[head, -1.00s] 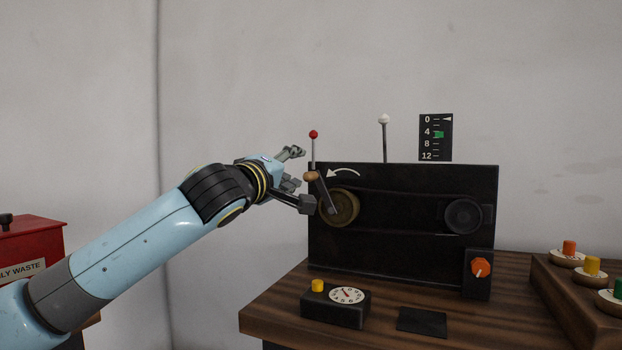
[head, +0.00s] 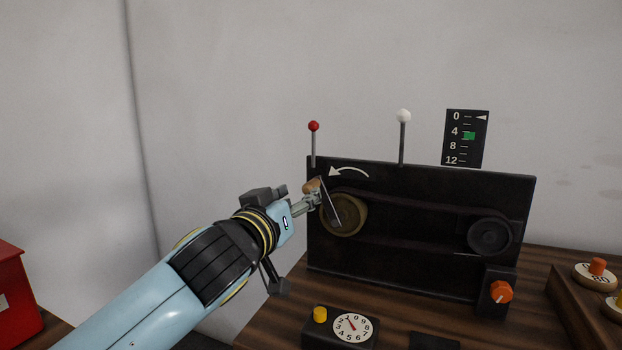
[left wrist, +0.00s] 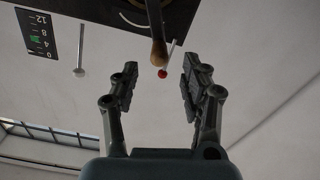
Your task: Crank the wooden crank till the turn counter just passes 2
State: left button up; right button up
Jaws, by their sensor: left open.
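The wooden crank handle (head: 311,186) sits at the upper end of a dark crank arm (head: 329,204), which leans up and left from the brass-coloured wheel (head: 345,216). My left gripper (head: 310,202) is open, its fingertips right by the handle in the head view. In the left wrist view, the handle (left wrist: 158,52) lies between the lines of the two open fingers (left wrist: 156,85), a little beyond the tips; contact cannot be told. A round numbered dial (head: 353,327), likely the turn counter, has its red needle pointing up-left. My right gripper is not in view.
A red-topped lever (head: 313,127) rises close above the crank, and a white-topped lever (head: 403,116) stands farther right. A 0–12 scale (head: 465,150) has a green mark. An orange knob (head: 501,292) and a yellow button (head: 320,314) are lower down.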

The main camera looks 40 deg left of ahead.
aim_at(306, 191)
pick_arm(q)
jog(key=p+x, duration=0.1)
jog(key=x, duration=0.5)
jog(key=shift+d+r, duration=0.1)
jog(key=shift+r, duration=0.05)
jog(key=shift+w, duration=0.5)
jog(key=shift+c, duration=0.2)
grip_shut()
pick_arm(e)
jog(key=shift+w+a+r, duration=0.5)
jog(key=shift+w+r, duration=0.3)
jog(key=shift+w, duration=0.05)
